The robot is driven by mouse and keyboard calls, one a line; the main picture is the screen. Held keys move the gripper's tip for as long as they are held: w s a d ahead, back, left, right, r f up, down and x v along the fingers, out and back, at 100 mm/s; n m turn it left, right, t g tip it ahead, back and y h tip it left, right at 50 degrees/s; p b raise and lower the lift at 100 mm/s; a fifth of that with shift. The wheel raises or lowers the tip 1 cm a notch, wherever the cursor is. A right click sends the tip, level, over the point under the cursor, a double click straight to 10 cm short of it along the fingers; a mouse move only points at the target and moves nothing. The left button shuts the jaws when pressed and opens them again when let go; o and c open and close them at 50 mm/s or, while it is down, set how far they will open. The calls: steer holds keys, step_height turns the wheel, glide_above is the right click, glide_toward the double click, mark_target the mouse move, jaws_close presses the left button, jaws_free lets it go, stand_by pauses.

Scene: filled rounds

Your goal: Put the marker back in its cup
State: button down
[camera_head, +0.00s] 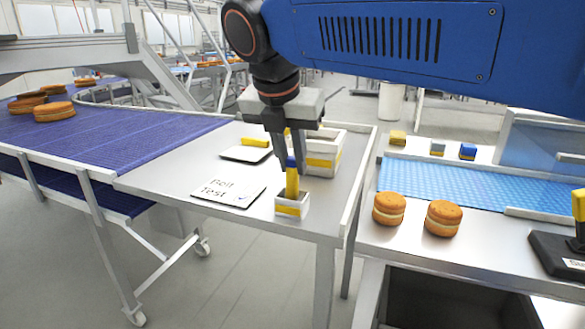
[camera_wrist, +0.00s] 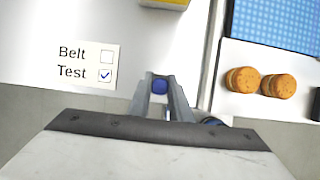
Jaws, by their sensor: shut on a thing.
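The marker (camera_head: 292,183) is yellow with a blue top and stands upright in my gripper (camera_head: 291,160). My gripper is shut on its blue upper end. In the wrist view the blue top (camera_wrist: 160,86) shows between the fingers (camera_wrist: 160,90). The cup (camera_head: 292,209) is a small white square holder with a yellow band, near the front right corner of the left table. The marker's lower end is at the cup's mouth; how deep it sits inside I cannot tell. The cup is hidden in the wrist view.
A "Belt Test" card (camera_head: 228,192) with Test ticked lies left of the cup. A larger white and yellow bin (camera_head: 322,160) stands behind it. A yellow block (camera_head: 255,142) lies on a pad further back. Two sandwich cookies (camera_head: 389,208) sit on the right counter.

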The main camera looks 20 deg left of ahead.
steer(key=shift+f, duration=0.85)
steer(key=shift+f, duration=0.15)
steer(key=c, duration=1.6)
jaws_free()
steer(key=v, duration=1.2)
